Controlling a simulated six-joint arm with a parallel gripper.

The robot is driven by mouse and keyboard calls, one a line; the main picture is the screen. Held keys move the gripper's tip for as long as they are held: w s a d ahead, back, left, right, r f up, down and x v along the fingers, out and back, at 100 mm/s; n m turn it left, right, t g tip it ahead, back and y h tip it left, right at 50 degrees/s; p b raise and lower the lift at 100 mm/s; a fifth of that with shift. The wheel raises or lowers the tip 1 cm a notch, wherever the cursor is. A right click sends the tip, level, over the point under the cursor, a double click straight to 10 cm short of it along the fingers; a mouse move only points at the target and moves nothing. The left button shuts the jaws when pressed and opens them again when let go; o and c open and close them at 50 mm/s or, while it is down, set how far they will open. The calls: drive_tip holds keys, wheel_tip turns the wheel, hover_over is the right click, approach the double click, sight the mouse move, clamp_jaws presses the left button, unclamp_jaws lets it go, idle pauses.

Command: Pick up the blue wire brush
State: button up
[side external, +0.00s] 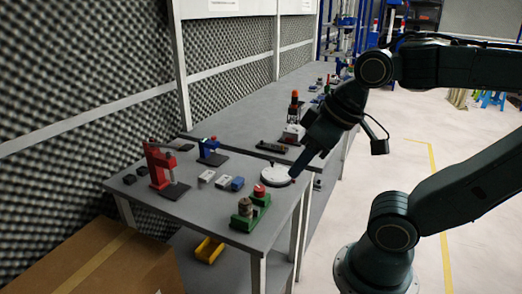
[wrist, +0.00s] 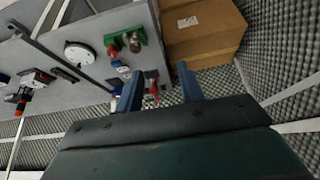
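I cannot make out a blue wire brush for certain in either view. Small blue things on the near table are a blue block (side external: 237,183) beside two pale blocks and a blue press-like tool (side external: 211,151) behind them. My gripper (side external: 293,176) points down over the right side of the near table, by a white round disc (side external: 275,174); I cannot tell whether it touches the disc. In the wrist view, my gripper's two blue fingers (wrist: 157,72) are spread apart with nothing between them. The disc (wrist: 80,55) shows left of the fingers there.
A red press (side external: 158,166) stands at the table's left, and a green fixture (side external: 250,212) at the front edge. A dark flat tool (side external: 271,147) lies on the farther table. A cardboard box (side external: 95,262) stands below, front left. A foam wall (side external: 75,75) runs behind the tables.

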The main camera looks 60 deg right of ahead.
drive_tip(key=w+d+r+m+g, duration=0.1)
drive_tip(key=w+d+r+m, duration=0.15)
drive_tip(key=w+m, duration=0.45)
drive_tip(key=m+g, duration=0.5)
drive_tip(key=m, duration=0.6)
hover_over(238, 180)
wheel_tip(238, 180, down, 18)
drive_tip(key=shift+w+d, duration=0.1)
drive_tip(key=shift+w, duration=0.05)
drive_tip(key=shift+f, duration=0.1)
drive_tip(key=shift+f, duration=4.15)
drive_tip(key=shift+f, duration=2.6)
